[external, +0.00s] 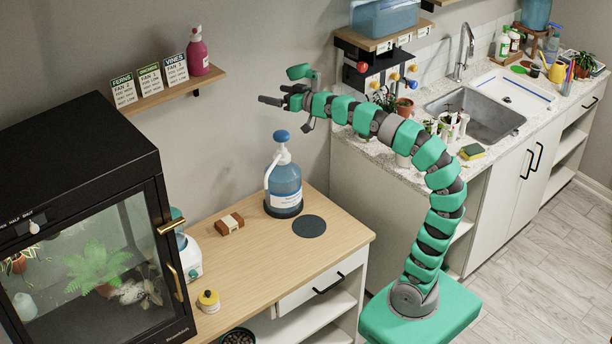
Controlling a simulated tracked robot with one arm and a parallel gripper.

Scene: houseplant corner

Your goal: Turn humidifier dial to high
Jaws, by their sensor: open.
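A white and teal device (188,262), which looks like the humidifier, stands on the wooden cabinet top (262,268). The glass cabinet's edge and door handle hide part of it. A small round mark shows low on its front, but I cannot tell whether it is the dial or where it points. My gripper (278,87) is open and empty, high in the air near the wall. It is above and to the right of the device, well apart from it, over the blue pump bottle (285,186).
A black glass cabinet (85,210) with plants borders the device on the left. A brown block (229,224), a yellow-topped jar (208,301) and a dark round mat (309,226) share the cabinet top. A wall shelf (168,90) holds labels and a pink bottle (198,53).

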